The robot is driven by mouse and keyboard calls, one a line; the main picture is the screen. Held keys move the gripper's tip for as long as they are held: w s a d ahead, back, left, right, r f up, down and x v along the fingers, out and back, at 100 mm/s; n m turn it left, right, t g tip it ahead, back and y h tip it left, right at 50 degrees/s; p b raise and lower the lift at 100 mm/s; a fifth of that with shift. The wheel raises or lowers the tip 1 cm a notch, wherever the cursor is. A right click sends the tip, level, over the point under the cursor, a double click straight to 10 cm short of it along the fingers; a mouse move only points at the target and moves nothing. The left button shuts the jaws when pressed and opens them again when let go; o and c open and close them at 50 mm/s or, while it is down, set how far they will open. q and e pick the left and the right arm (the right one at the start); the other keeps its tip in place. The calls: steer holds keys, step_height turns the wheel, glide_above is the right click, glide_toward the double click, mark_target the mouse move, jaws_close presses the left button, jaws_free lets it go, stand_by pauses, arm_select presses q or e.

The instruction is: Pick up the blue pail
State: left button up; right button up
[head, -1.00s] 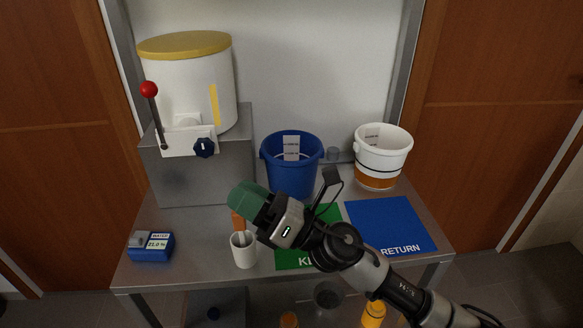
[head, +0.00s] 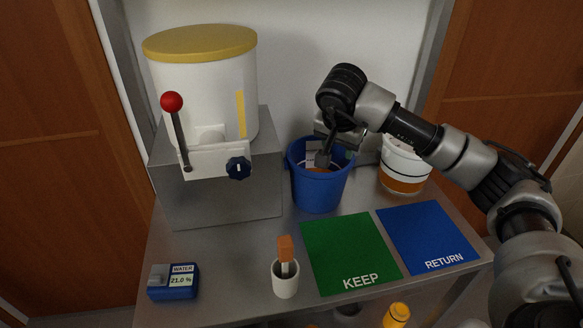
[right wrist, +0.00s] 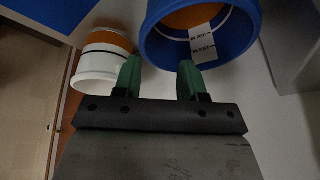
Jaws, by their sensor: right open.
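The blue pail (head: 318,192) stands upright at the back of the bench, with a white label and something orange inside. My right gripper (head: 326,148) is over its back right rim, angled down; its fingertips are hard to make out in the head view. In the right wrist view the green fingers (right wrist: 159,76) are apart with nothing between them. The blue pail (right wrist: 150,38) lies just beyond them, and one finger overlaps its rim; I cannot tell whether it touches. My left gripper is not in view.
A white pail with an orange band (head: 402,168) stands close on the right, partly behind my arm. A white tank (head: 205,90) with a red-knobbed lever stands left.

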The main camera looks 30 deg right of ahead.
mark_target(348, 164)
steer(key=shift+d+f, duration=0.4)
steer(key=shift+f, duration=0.05)
steer(key=shift+s+d+f, duration=0.3)
steer(key=shift+d+f, duration=0.25)
steer(key=shift+d, duration=0.1)
steer(key=p+x, duration=0.2)
steer(key=x, duration=0.5)
steer(key=shift+s, duration=0.1)
steer(key=shift+d+f, duration=0.2)
steer(key=shift+f, duration=0.15)
steer(key=shift+c, duration=1.1)
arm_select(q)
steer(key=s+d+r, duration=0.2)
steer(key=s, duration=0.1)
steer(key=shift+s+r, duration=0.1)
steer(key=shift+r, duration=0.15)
arm_select(e)
jaws_close()
